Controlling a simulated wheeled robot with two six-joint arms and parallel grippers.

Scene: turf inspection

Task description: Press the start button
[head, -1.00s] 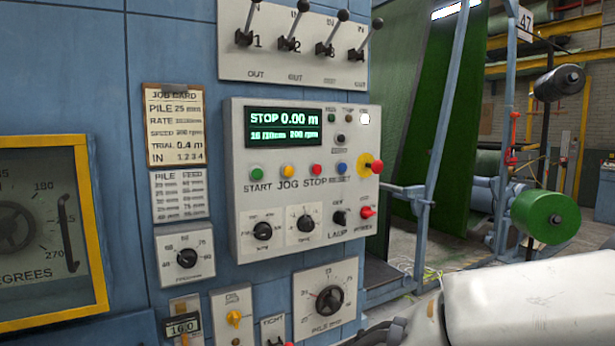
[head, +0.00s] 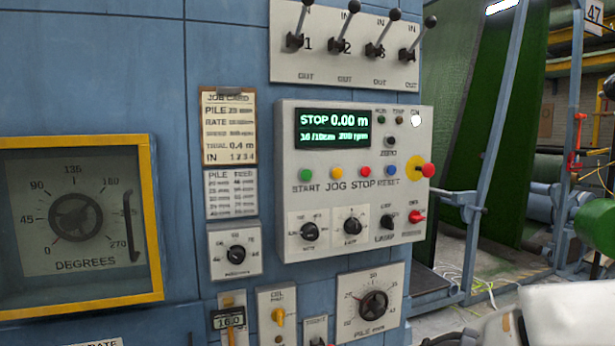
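The green start button (head: 306,174) sits at the left of a row of buttons on the grey control panel (head: 280,215), above the word START. To its right are a yellow jog button (head: 336,172), a red stop button (head: 365,171) and a blue reset button (head: 391,171). The display (head: 332,128) reads STOP 0.00 m. A red emergency knob on a yellow disc (head: 427,169) is at the panel's right edge. Neither gripper can be made out. A pale part of my own arm shows at the bottom right, well below the panel.
A yellow-framed window (head: 155,220) with a degrees dial is at the left. A job card (head: 228,125) hangs beside the panel. Blue frame posts and green turf (head: 525,130) stand at the right.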

